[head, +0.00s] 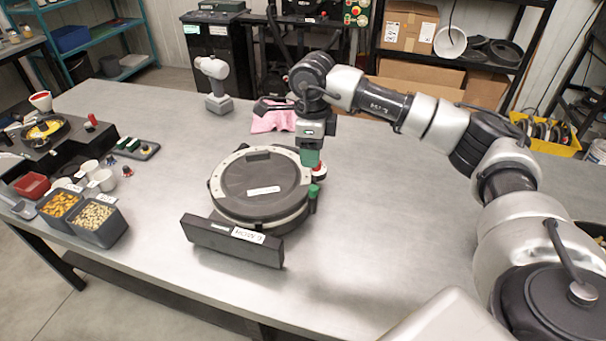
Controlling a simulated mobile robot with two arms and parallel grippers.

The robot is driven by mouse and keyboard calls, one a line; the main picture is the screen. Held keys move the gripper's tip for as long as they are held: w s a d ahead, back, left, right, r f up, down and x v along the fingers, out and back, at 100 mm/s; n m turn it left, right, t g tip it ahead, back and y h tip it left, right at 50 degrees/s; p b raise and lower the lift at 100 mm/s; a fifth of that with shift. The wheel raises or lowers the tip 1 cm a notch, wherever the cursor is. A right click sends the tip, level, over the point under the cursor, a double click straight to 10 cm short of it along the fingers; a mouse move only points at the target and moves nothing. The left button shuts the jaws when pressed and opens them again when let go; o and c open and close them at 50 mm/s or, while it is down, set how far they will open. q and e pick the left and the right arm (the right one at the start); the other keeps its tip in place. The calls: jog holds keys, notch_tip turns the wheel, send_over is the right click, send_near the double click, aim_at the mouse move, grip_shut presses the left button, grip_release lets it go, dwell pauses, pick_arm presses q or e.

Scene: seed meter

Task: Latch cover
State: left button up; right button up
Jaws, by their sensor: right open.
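The round seed meter (232,207) sits on the table with its dark disc-shaped cover (262,176) on top, lying flat. A pale ring shows around the cover, and a white label lies on it. A green latch handle (314,192) stands at the right edge of the meter. A red and white part (319,171) shows just behind it. My right gripper (311,160) points down at the meter's back right edge, above and behind the green handle. It is open; a green piece shows at its tip, and whether it touches the meter is unclear. My left gripper is out of view.
A long black block (230,242) with a label stands in front of the meter. Bins of orange pieces (60,204) and pale seeds (95,219) stand at left. A cordless drill (214,85) and pink cloth (274,117) are behind. The table right of the meter is clear.

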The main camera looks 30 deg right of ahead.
aim_at(313, 187)
jog(key=f, duration=0.1)
jog(key=s+f, duration=0.1)
jog(key=s+f+p, duration=0.1)
jog(key=f, duration=0.2)
jog(key=f+p, duration=0.1)
jog(key=f, duration=0.1)
jog(key=shift+w+f, duration=0.1)
jog(key=shift+w, duration=0.25)
notch_tip(313, 187, down, 2)
jog(key=shift+f, duration=0.2)
jog(key=shift+w, duration=0.1)
jog(key=shift+c, duration=1.9)
grip_shut()
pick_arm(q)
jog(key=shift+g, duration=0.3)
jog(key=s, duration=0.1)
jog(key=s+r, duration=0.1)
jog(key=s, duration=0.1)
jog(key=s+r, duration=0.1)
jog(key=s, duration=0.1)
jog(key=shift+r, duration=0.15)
